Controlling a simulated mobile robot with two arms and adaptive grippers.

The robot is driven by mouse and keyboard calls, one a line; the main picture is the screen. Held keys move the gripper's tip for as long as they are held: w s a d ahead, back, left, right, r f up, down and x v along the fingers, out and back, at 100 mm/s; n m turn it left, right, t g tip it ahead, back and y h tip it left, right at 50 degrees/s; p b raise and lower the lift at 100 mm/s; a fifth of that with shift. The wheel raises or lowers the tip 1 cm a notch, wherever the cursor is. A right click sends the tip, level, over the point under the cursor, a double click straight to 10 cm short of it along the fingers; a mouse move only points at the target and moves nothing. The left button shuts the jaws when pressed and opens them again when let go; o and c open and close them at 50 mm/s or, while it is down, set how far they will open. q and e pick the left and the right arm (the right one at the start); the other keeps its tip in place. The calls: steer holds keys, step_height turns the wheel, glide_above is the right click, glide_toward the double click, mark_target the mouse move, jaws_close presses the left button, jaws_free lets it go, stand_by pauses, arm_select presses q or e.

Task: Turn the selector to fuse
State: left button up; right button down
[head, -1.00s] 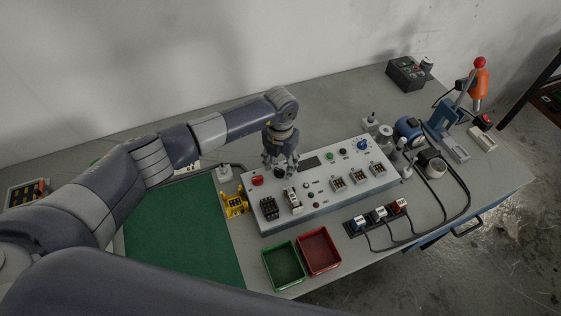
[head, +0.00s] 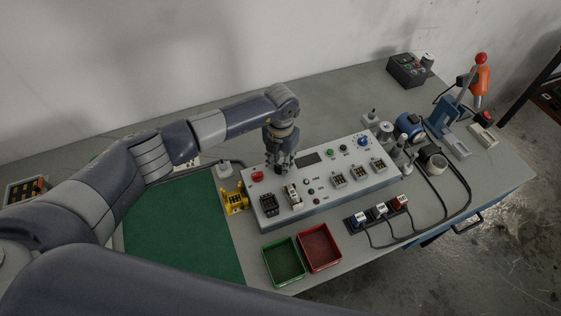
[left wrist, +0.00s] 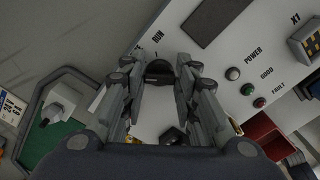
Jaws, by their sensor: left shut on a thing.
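The white control panel (head: 340,189) stands on the bench, tilted across the middle of the head view. The selector, a dark round knob (left wrist: 158,70), sits on its upper left part. In the left wrist view it is between my fingers, near a printed label that seems to read "RUN". My left gripper (head: 281,170) is down at the panel, shut on the selector knob; it also shows in the left wrist view (left wrist: 156,72). In the head view the gripper largely hides the knob. I cannot read a fuse mark or the knob's pointing. My right gripper is not in view.
A red button (head: 257,176) is just left of the gripper. A yellow fixture (head: 234,202), green tray (head: 284,263) and red tray (head: 319,248) lie around the panel. A green mat (head: 185,235) is left. A blue-grey press (head: 447,126) and cables stand right.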

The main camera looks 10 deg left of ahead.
arm_select(q)
steer(key=m+b, duration=0.4)
steer(key=b, duration=0.1)
steer(key=shift+f, duration=0.25)
steer(key=shift+s+d+r+m+b, duration=0.1)
steer(key=shift+r+m+b, duration=0.1)
steer(key=shift+m+b, duration=1.4)
steer(key=o, duration=1.1)
steer(key=shift+c, duration=0.2)
step_height(320, 180, up, 12)
